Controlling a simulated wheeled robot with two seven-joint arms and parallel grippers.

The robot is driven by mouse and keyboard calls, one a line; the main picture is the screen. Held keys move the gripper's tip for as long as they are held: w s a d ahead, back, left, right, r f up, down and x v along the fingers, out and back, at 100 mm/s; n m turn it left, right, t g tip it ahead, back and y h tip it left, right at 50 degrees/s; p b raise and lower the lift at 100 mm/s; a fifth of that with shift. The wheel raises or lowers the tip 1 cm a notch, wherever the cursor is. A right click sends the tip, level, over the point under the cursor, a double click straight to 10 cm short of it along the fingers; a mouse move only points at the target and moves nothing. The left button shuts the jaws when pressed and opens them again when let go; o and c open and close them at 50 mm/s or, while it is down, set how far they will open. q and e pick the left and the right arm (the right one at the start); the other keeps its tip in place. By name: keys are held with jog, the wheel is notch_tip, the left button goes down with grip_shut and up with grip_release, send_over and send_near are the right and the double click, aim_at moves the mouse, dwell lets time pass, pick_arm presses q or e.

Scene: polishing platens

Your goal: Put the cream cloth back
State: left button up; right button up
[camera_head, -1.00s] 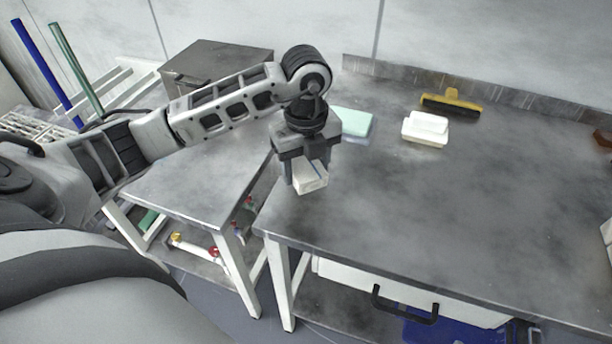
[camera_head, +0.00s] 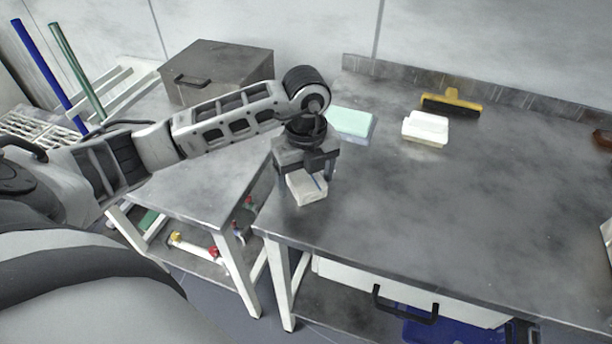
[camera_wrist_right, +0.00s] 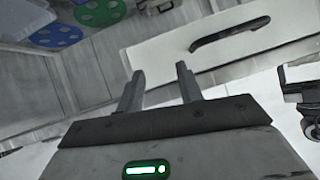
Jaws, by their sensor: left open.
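The cream cloth looks like a small pale folded block (camera_head: 305,190) near the left end of the grey metal table (camera_head: 480,220). My left gripper (camera_head: 305,180) is directly above and around it, pointing down, with its jaws open. The cloth seems to lie on the tabletop, its upper part partly hidden by the gripper. My right gripper (camera_wrist_right: 160,85) shows only in the right wrist view. Its fingers are apart with nothing between them, below the tabletop's height near a white drawer front (camera_wrist_right: 230,40).
A mint-green pad (camera_head: 353,122), a white block (camera_head: 425,128) and a yellow-backed brush (camera_head: 452,102) lie along the back. A lower side table (camera_head: 190,185) with a grey metal box (camera_head: 218,72) stands left. The table's middle and right are mostly clear.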

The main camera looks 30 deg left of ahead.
aim_at(306, 178)
pick_arm(q)
notch_tip(306, 178, up, 12)
dwell(0.4)
jog(key=shift+r, duration=0.1)
dwell(0.3)
